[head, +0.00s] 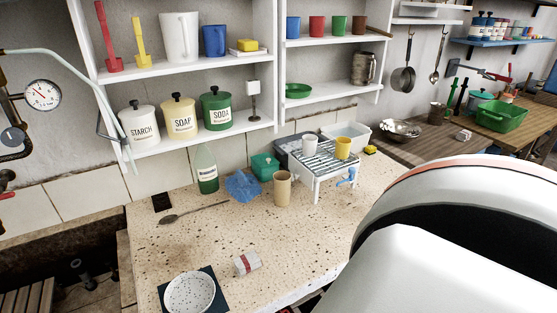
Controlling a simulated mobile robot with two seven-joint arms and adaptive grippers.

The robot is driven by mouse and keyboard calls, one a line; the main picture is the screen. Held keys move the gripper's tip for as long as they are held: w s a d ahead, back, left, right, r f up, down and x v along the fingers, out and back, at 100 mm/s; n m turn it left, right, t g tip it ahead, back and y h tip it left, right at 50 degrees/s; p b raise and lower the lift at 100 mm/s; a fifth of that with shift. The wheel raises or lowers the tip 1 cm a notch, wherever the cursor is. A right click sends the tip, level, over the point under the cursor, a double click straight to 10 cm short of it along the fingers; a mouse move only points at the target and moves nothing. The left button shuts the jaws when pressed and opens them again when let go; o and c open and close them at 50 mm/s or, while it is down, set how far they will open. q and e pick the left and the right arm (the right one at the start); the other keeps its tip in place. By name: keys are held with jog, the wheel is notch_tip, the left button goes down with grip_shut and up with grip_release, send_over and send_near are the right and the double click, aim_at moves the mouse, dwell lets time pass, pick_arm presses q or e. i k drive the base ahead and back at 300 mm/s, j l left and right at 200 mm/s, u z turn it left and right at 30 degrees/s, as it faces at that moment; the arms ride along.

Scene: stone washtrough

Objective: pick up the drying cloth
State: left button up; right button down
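A crumpled blue cloth (243,186) lies on the speckled stone counter, right of the green bottle. A small white bundle with a red stripe (247,262) lies nearer the front, right of the speckled bowl; it may be folded cloth. I cannot tell for certain which is the drying cloth. A blue item (346,178) hangs at the front right of the dish rack. Neither gripper is in view. A large white part of my own body covers the lower right and hides that side of the counter.
Around the blue cloth stand the green bottle (207,170), a teal box (262,166), a tan cup (282,189) and the dish rack (321,158). A spoon (193,212) and speckled bowl (190,293) lie left. The counter's middle (220,235) is clear. Shelves (200,139) overhang the back.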

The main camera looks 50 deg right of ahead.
aim_at(245, 263)
jog(key=k+l+z, duration=0.2)
jog(key=l, duration=0.15)
jog(key=l+z, duration=0.45)
jog(key=l, duration=0.3)
jog(key=k, duration=0.05)
